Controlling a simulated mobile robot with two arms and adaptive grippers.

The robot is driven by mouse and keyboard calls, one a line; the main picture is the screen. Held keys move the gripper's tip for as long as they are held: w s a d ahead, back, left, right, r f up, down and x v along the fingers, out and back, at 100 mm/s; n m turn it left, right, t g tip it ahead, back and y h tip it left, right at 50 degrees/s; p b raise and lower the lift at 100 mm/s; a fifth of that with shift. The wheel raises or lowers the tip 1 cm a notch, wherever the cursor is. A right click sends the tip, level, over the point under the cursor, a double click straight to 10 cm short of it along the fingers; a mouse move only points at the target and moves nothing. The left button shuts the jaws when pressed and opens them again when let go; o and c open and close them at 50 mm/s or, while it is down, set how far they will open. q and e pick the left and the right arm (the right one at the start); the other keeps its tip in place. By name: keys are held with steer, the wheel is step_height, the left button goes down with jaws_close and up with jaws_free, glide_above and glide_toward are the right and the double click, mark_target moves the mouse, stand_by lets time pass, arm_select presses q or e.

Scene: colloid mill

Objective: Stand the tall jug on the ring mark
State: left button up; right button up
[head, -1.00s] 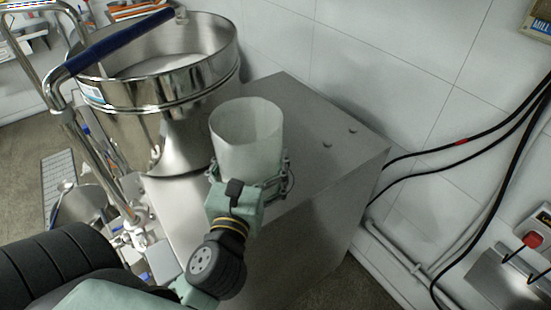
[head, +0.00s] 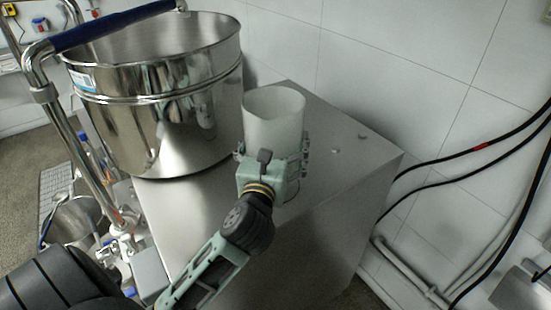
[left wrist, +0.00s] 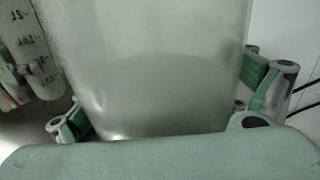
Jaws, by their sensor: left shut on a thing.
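The tall jug (head: 275,118) is whitish and translucent, with an open top. In the head view it is upright above the steel cabinet top, to the right of the large steel hopper. My left gripper (head: 273,160) is shut around its lower part, reaching in from the front. The jug's base is hidden behind the gripper, so I cannot tell whether it touches the top. In the left wrist view the jug (left wrist: 150,60) fills the middle, between the fingers. I cannot make out the ring mark. My right gripper is not in view.
The polished hopper (head: 175,110) with a blue-gripped handle (head: 110,25) stands close left of the jug. The cabinet top (head: 345,160) is bare to the right, except for small studs. A tiled wall (head: 400,60) is behind, with black cables (head: 440,165) at right.

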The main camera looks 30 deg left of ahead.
arm_select(q)
steer(key=shift+w+f, duration=0.2)
step_height(320, 180, down, 3)
steer(key=shift+r, duration=0.15)
steer(key=shift+f, duration=0.75)
steer(key=o, duration=0.8)
steer(key=shift+f, duration=0.1)
steer(key=shift+o, duration=0.7)
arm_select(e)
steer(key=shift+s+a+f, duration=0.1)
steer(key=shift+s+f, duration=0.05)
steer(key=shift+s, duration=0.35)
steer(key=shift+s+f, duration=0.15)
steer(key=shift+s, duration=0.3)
arm_select(q)
steer(key=shift+r, duration=0.2)
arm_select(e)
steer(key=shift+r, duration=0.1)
